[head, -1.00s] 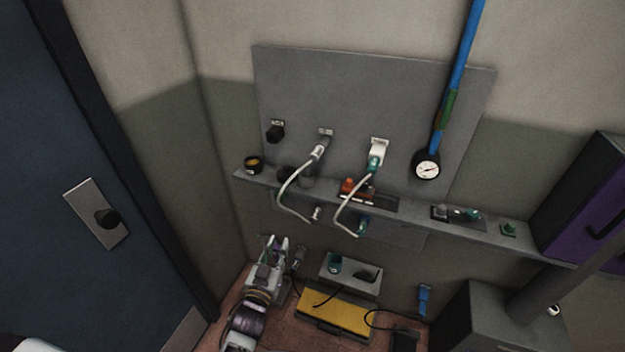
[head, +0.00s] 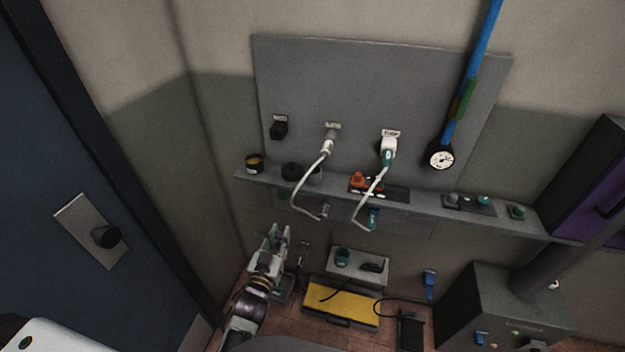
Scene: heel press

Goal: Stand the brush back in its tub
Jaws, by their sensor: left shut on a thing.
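My left gripper (head: 275,234) is low in front of the wall, left of the small grey box and below the shelf. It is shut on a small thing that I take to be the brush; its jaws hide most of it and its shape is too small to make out. A black round tub with a yellowish band (head: 254,163) stands at the shelf's left end. Two dark cups stand right of it, a left one (head: 291,171) and a right one (head: 314,175). I cannot tell which is the brush's tub. My right gripper is not in view.
A narrow grey shelf (head: 415,206) runs along the wall. Two pale hoses hang in front of it, a left one (head: 307,177) and a right one (head: 371,190). A small grey box (head: 338,268) and a yellow-topped pedal (head: 342,304) are below. A dark cabinet (head: 497,306) stands right.

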